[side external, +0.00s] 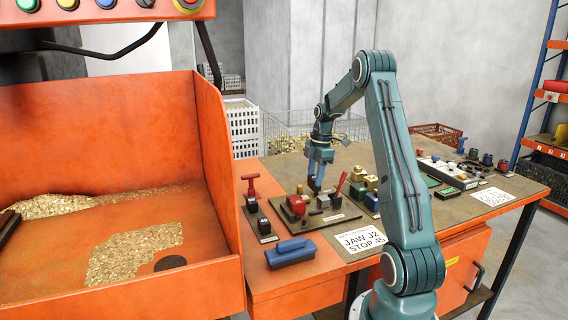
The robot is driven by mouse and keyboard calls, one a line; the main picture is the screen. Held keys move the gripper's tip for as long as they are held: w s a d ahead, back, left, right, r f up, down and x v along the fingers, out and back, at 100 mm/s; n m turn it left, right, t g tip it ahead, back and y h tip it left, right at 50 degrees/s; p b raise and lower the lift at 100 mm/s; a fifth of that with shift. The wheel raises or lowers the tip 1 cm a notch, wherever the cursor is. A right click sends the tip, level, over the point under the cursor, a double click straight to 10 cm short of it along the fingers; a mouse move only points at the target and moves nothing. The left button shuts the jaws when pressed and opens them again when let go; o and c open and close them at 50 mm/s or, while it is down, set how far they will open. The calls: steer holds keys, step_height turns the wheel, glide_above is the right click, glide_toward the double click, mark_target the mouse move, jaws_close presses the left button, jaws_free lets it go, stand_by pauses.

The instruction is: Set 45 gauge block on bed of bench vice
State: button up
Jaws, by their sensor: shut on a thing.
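My gripper (317,187) points down with its blue fingers over the dark base plate of a small fixture. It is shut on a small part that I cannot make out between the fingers. The fixture looks like the bench vice (318,217). It carries a rounded red part, small grey blocks and a raised red lever (341,183). The fingertips are close above the grey blocks; I cannot tell if they touch. I cannot pick out the 45 gauge block by its marking. A printed card (361,240) reading "JAW J2 STOP 45" lies in front.
A blue-handled brush or block (291,252) lies at the front left, and a red-handled tool (251,188) stands behind it. Brass parts (370,184) and a blue part stand right of the fixture. An orange chip tray wall (213,130) rises at left.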

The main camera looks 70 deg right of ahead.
steer(key=shift+f, duration=0.1)
steer(key=shift+f, duration=2.1)
steer(key=shift+f, duration=1.4)
stand_by(2.2)
steer(key=o, duration=1.3)
steer(key=shift+o, duration=0.6)
steer(key=o, duration=0.3)
